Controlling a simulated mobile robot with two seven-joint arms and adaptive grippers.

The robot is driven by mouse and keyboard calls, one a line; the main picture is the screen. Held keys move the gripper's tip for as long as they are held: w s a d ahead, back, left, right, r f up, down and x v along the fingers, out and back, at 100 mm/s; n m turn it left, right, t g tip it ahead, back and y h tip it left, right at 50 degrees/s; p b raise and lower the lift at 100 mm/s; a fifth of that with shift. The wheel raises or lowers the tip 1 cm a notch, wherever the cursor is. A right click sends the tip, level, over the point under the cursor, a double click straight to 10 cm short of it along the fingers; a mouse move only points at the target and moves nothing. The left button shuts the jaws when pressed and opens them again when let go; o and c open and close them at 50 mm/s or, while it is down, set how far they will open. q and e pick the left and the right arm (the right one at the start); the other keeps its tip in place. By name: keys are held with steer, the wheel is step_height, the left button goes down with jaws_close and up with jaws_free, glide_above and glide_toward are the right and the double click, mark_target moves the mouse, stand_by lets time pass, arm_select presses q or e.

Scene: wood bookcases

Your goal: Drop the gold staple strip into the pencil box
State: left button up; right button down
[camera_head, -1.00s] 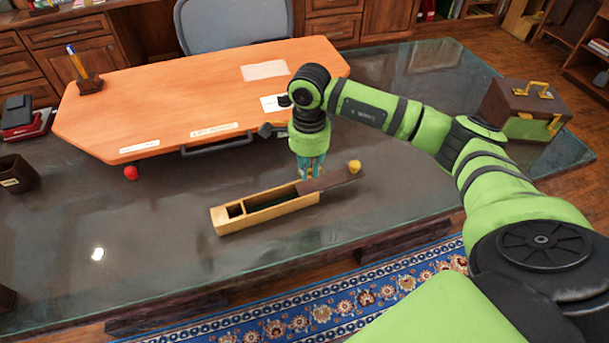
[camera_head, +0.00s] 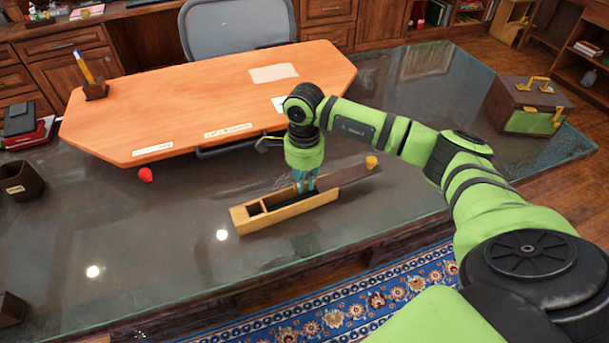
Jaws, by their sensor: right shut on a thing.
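The pencil box (camera_head: 290,212) is a long wooden box on the glass-topped desk, with a small compartment at its left end and a longer one beside it. Its dark lid (camera_head: 345,176) is slid out to the right and has a yellow knob (camera_head: 371,162) on its end. My right gripper (camera_head: 306,186) points down at the right part of the box's opening, by the lid's edge. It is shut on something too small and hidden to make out. I cannot see the gold staple strip clearly. My left gripper is out of view.
A raised orange wooden board (camera_head: 210,95) with paper labels covers the back of the desk. A red ball-like thing (camera_head: 146,174) lies at its front edge. A brown case (camera_head: 527,105) stands at right. The glass top (camera_head: 160,235) left of the box is clear.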

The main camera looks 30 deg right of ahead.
mark_target(304, 184)
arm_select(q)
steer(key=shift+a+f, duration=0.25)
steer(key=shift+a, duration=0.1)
arm_select(e)
steer(key=shift+f, duration=0.5)
steer(key=c, duration=1.1)
jaws_free()
steer(key=shift+c, duration=0.2)
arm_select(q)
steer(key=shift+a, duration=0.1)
arm_select(e)
step_height(304, 184, up, 12)
